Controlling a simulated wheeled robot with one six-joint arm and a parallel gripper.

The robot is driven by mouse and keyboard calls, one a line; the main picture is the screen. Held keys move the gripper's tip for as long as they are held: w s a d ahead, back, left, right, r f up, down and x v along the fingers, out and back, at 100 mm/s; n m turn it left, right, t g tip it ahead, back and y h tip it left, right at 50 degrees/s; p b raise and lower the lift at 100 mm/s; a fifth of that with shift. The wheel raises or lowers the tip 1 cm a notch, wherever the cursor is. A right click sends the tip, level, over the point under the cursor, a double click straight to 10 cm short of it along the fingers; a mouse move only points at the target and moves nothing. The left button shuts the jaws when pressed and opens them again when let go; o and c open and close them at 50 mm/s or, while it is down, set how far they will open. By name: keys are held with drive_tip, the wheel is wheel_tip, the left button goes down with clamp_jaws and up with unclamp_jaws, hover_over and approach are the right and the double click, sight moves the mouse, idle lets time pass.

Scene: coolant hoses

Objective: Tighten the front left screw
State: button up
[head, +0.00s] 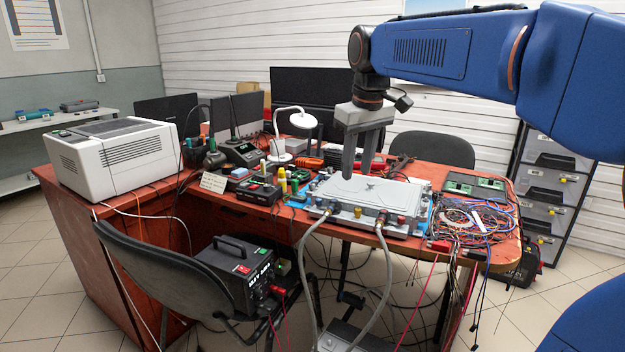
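A flat silver unit (372,192) lies on the red desk, with brass and red fittings along its front edge. Two grey hoses hang from that edge, a left hose (305,262) and a right hose (388,275). The front left screw is too small to make out for certain near the unit's front left corner. My gripper (359,174) points down over the rear left part of the unit. I cannot tell exactly how far the tips are above the unit.
A tool with an orange handle (308,162) lies behind the unit. A desk lamp (303,121) and several small tools crowd the left. Tangled wires (475,222) cover the right end of the desk (428,172). A chair (165,275) and black power box (238,270) stand in front.

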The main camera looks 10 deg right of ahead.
drive_tip(key=w+a+r+n+g, duration=0.15)
drive_tip(key=w+r, duration=0.25)
drive_tip(key=w, duration=0.9)
drive_tip(key=n, duration=0.2)
hover_over(312, 183)
drive_tip(key=shift+g, duration=0.45)
wheel_tip(312, 183, down, 18)
drive_tip(key=shift+r, duration=0.15)
clamp_jaws()
